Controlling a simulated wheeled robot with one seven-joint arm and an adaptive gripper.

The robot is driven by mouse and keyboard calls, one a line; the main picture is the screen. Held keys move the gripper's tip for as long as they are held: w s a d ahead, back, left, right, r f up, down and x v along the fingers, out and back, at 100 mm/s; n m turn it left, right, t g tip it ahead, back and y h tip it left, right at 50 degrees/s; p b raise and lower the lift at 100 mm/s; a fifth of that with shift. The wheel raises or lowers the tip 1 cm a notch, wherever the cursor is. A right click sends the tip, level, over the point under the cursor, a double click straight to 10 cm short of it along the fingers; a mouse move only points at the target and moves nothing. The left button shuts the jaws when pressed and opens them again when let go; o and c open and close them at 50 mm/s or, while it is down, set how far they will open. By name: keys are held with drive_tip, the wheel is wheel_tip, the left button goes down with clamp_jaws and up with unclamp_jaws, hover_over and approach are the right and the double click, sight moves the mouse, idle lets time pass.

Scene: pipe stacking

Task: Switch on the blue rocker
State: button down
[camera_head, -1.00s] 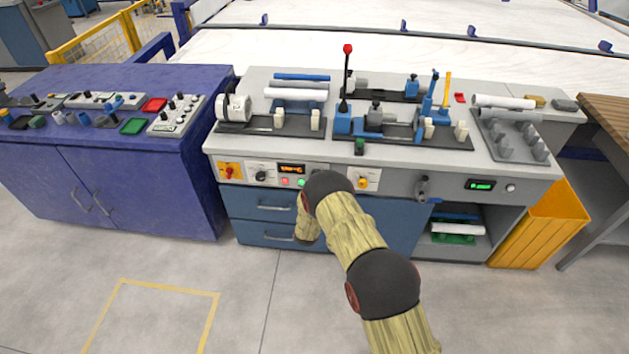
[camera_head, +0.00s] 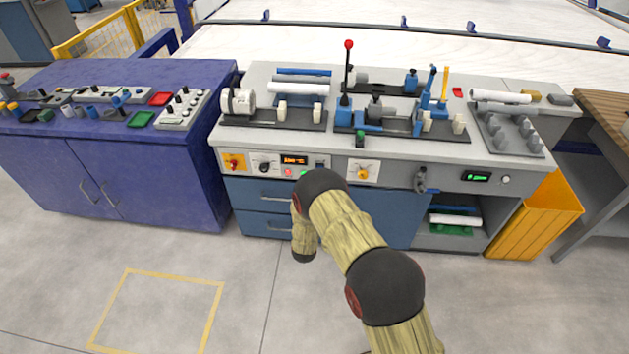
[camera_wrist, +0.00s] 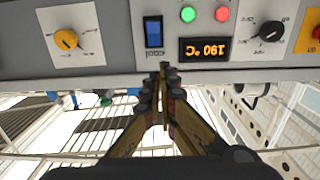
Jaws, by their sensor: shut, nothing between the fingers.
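The blue rocker (camera_wrist: 153,33) sits in a dark frame on the grey control panel, with a small label beside it. It shows upside down in the wrist view, beside the orange display (camera_wrist: 205,49). In the head view the rocker is small, right of the display (camera_head: 294,160), and its position cannot be read. My gripper (camera_wrist: 164,72) is shut and empty. Its fingertips point at the panel, close to the rocker's lower right in the wrist picture; contact cannot be told. The gripper is hidden by my arm in the head view.
Near the rocker are a green button (camera_wrist: 188,14), a red button (camera_wrist: 222,14), a black knob (camera_wrist: 270,31) and a yellow knob (camera_wrist: 66,40). The bench top (camera_head: 255,80) carries pipes and fixtures. Open floor (camera_head: 250,300) lies in front.

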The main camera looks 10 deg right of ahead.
drive_tip(key=shift+v, duration=0.9)
drive_tip(key=shift+r, duration=0.15)
